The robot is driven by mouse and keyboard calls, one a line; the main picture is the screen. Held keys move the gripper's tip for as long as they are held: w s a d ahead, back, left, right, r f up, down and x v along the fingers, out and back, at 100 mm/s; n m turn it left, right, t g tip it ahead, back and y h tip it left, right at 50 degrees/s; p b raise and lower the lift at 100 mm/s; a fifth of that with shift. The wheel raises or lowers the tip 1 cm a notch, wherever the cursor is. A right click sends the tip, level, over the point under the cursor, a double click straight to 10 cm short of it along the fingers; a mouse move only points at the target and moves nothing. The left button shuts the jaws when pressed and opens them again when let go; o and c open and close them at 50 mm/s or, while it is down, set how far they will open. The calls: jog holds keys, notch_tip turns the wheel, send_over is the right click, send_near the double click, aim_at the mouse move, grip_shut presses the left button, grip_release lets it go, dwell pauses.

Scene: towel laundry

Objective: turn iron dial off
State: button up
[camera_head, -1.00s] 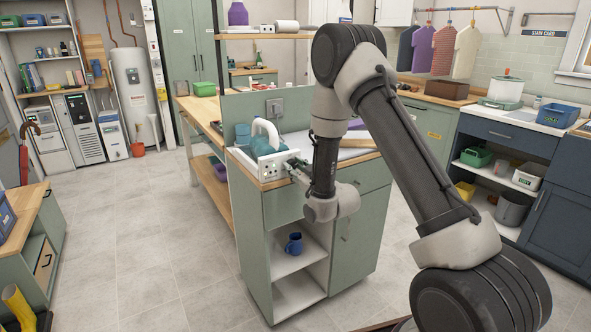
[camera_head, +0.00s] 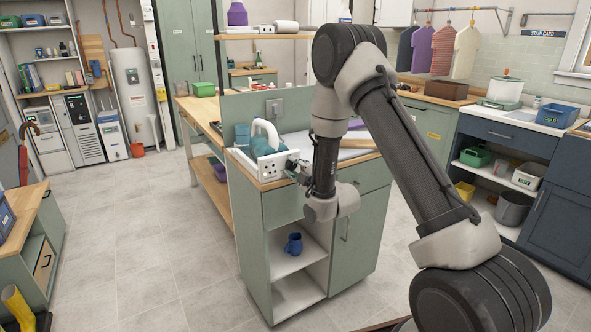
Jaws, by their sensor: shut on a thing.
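The iron (camera_head: 266,139), teal with a white arched handle, stands in a white station on the left part of the green cabinet's top. The station's white front panel (camera_head: 268,168) carries small dark round marks. My gripper (camera_head: 292,165) is at the right end of this panel, low against its front. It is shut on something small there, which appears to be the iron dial. The dial itself is hidden behind the fingers, so its setting cannot be read.
The green cabinet (camera_head: 247,235) has open shelves with a blue jug (camera_head: 293,243) below the gripper. A wooden bench (camera_head: 199,110) runs behind on the left. The tiled floor (camera_head: 130,240) to the left is clear.

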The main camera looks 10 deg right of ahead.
jog(key=shift+n, duration=1.5)
jog(key=o, duration=1)
jog(key=v, duration=0.7)
jog(key=shift+s, duration=0.25)
